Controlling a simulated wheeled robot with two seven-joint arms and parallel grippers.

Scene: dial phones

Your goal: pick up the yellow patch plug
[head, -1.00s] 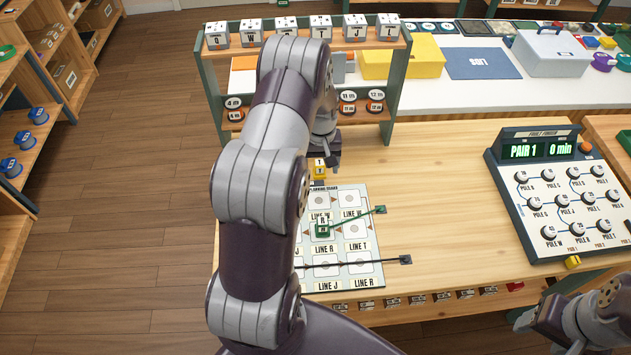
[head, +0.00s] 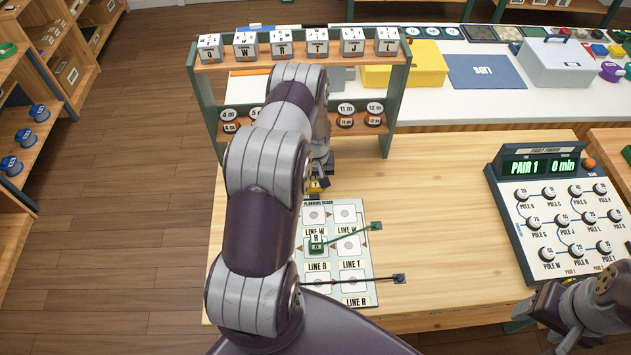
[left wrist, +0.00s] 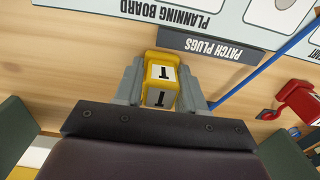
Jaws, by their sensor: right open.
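The yellow patch plug (left wrist: 162,80), with a white face lettered T, stands between the two fingers of my left gripper (left wrist: 160,88) in the left wrist view. The fingers lie close along both of its sides; I cannot tell whether they press on it. In the head view the yellow plug (head: 316,186) shows only in part under my left gripper (head: 318,180), just behind the planning board (head: 368,292). The plug appears to be still at table height. My right gripper (head: 536,308) is open and empty at the lower right, by the table's front edge.
A green R plug (head: 317,245) with a cable sits on the board. A red plug (left wrist: 298,102) lies right of the yellow one in the wrist view, past a blue strip. A rack of lettered blocks (head: 308,60) stands behind; the fault finder (head: 560,215) is at right.

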